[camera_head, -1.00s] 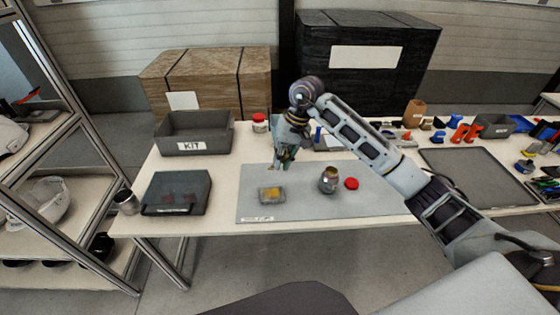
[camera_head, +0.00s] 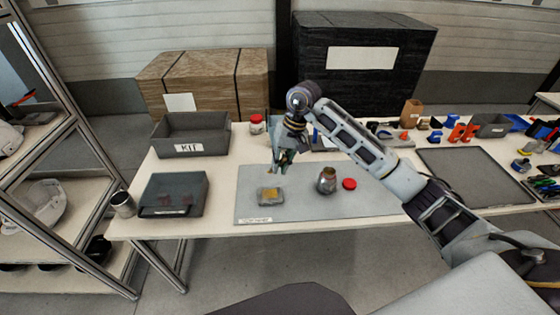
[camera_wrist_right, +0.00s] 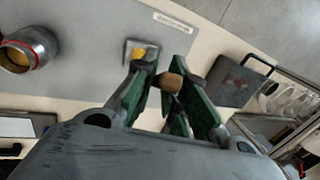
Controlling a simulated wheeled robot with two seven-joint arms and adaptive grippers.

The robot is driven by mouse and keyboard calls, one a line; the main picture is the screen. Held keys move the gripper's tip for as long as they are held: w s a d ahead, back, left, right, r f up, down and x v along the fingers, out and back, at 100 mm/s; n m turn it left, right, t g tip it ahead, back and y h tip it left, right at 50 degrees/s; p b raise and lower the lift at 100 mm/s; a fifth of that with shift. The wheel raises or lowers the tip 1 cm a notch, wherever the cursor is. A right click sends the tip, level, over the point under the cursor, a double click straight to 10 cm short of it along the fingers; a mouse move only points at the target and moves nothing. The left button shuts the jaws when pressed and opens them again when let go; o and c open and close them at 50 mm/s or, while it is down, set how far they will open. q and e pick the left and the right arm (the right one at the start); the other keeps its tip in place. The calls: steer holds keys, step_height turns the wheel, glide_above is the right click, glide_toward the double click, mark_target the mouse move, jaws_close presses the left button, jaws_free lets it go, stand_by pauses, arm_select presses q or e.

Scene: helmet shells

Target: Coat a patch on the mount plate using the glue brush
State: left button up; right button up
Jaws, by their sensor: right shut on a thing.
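The mount plate (camera_head: 263,199) is a small grey square with a yellow-orange patch on it, lying on the grey mat. It also shows in the right wrist view (camera_wrist_right: 130,48). My right gripper (camera_head: 279,163) is above and just behind the plate, apart from it. In the right wrist view my right gripper (camera_wrist_right: 168,92) is shut on a brown wooden piece (camera_wrist_right: 171,82), which looks like the glue brush's handle. The bristles cannot be made out. An open glue jar (camera_head: 327,182) stands right of the plate, with a red lid (camera_head: 349,184) beside it. My left gripper is not in view.
A grey KIT bin (camera_head: 190,138) and a dark lidded tray (camera_head: 172,195) stand on the left of the table, with a metal cup (camera_head: 123,204) at its edge. A red-lidded jar (camera_head: 256,125) stands behind the mat (camera_head: 372,203). An empty dark tray (camera_head: 472,175) lies right.

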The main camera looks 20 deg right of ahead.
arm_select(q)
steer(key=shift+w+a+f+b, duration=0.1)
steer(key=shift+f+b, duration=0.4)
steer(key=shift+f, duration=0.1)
arm_select(e)
step_height(320, 180, down, 4)
steer(key=shift+r, duration=0.1)
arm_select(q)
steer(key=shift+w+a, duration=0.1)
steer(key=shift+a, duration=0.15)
arm_select(e)
steer(key=shift+a, duration=0.1)
